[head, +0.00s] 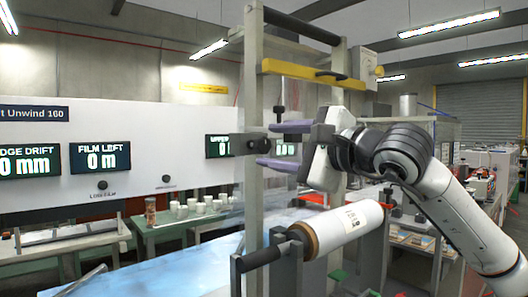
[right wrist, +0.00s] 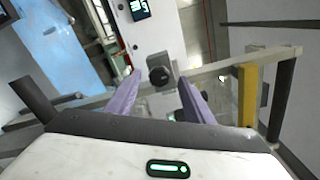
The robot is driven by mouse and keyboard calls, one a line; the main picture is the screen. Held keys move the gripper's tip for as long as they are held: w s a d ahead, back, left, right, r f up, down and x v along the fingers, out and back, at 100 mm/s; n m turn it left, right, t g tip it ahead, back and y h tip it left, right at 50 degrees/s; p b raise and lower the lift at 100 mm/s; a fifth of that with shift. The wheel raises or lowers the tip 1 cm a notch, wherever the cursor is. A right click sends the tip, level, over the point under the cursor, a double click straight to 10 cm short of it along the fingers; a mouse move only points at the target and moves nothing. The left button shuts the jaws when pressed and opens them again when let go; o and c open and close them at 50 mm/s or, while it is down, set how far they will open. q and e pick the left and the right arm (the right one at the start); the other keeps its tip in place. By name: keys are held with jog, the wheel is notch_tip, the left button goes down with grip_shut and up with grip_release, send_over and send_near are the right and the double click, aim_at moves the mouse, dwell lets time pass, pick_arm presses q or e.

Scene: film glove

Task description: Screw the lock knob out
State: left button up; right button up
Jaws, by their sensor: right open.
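The dark round lock knob (head: 250,144) sits on the side of the upright grey post. It also shows in the right wrist view (right wrist: 160,76), in front of a grey block. My right gripper (head: 265,145) is open, with one purple finger above and one below the knob's level. In the right wrist view my right gripper (right wrist: 159,84) has the knob between the lines of its fingertips, with a gap at each side. I see no contact, and I cannot tell how far the fingers reach along the knob. My left gripper is not in view.
A white film roll (head: 345,229) lies below my right arm, with a black-handled bar (head: 262,258) at its left. A yellow bar (head: 311,72) crosses above the gripper. A small black knob (head: 279,112) stands near the upper finger. A white display panel (head: 135,170) is behind.

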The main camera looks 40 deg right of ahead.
jog(key=s+b, duration=0.1)
jog(key=s, duration=0.5)
jog(key=shift+d+b, duration=0.2)
jog(key=shift+b, duration=0.1)
jog(key=shift+f, duration=0.1)
